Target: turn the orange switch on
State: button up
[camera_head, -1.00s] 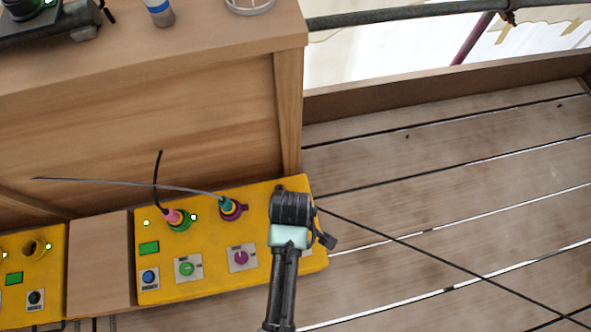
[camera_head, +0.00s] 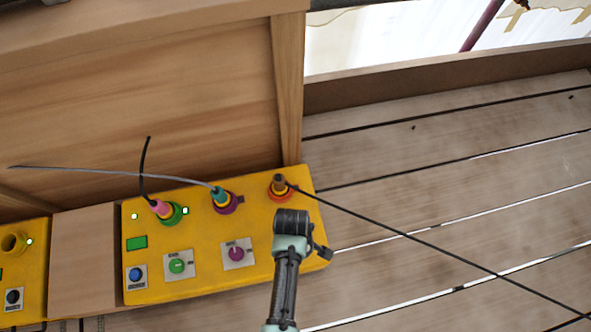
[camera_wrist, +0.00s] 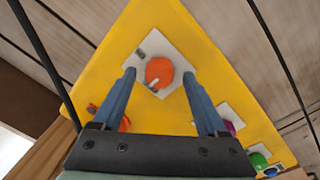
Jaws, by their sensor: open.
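The orange switch (camera_wrist: 158,72) is a round knob with a pale pointer mark, on a white plate near one end of the yellow panel (camera_wrist: 190,30). In the wrist view my gripper (camera_wrist: 158,76) is open, with one blue finger on each side of the knob. I cannot tell how deep the fingers reach or whether they touch it. In the head view my arm's end covers the orange switch, and the yellow panel (camera_head: 205,275) extends to its left.
Beside the switch on the panel are a purple knob (camera_head: 236,254), a green knob (camera_head: 177,266) and a blue button (camera_head: 136,274). Behind them, cables rise from plugs in green, purple and orange sockets (camera_head: 281,196). A wooden wall (camera_head: 140,100) stands behind the panel.

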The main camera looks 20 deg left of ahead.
jog(key=shift+f, duration=0.15)
grip_shut()
dwell(0.4)
jog(key=shift+m+p, duration=0.35)
jog(key=shift+m, duration=0.05)
jog(key=m+p, duration=0.2)
jog(key=shift+m, duration=0.4)
jog(key=m+p, duration=0.2)
jog(key=m, duration=0.3)
jog(key=shift+w, duration=0.1)
jog(key=m+p, duration=0.1)
jog(key=m, duration=0.3)
jog(key=shift+m+g, duration=0.3)
jog(key=shift+m, duration=0.1)
jog(key=shift+m+p, duration=0.4)
jog(key=shift+m, duration=1.9)
